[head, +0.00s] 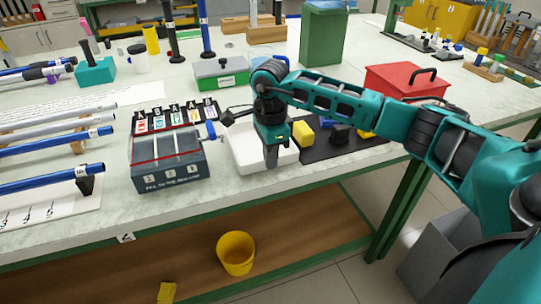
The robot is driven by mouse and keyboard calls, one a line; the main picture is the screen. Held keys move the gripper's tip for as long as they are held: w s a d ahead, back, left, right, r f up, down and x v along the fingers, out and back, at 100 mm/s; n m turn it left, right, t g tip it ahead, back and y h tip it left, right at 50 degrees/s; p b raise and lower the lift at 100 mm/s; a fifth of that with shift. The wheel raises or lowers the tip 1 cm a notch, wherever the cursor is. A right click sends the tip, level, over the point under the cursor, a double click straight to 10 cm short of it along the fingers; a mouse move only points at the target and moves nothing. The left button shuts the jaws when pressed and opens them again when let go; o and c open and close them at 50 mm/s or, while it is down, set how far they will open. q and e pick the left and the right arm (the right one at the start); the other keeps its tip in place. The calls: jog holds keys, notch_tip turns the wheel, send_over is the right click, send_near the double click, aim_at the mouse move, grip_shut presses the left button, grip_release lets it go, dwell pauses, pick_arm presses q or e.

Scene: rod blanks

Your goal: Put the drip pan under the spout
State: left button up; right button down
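A white shallow pan (243,156), which looks like the drip pan, sits on the bench right of a dark grey box with numbered compartments (170,175). A small blue tap-like part (211,131), possibly the spout, sticks out at the box's right side, close to the pan's left edge. My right gripper (271,158) points down at the right part of the pan, near its front wall. Its fingers look close together, seen edge-on; I cannot tell whether they hold the pan's wall. My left gripper is not in view.
A black mat with yellow and dark blocks (303,134) lies right of the pan. A red toolbox (406,82) and a green bin (322,35) stand behind. Blue and grey rods (52,143) lie at left. A yellow bucket (236,253) stands on the lower shelf.

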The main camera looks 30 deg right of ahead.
jog(key=shift+f, duration=0.15)
jog(key=c, duration=1.3)
grip_release()
jog(key=shift+c, duration=0.2)
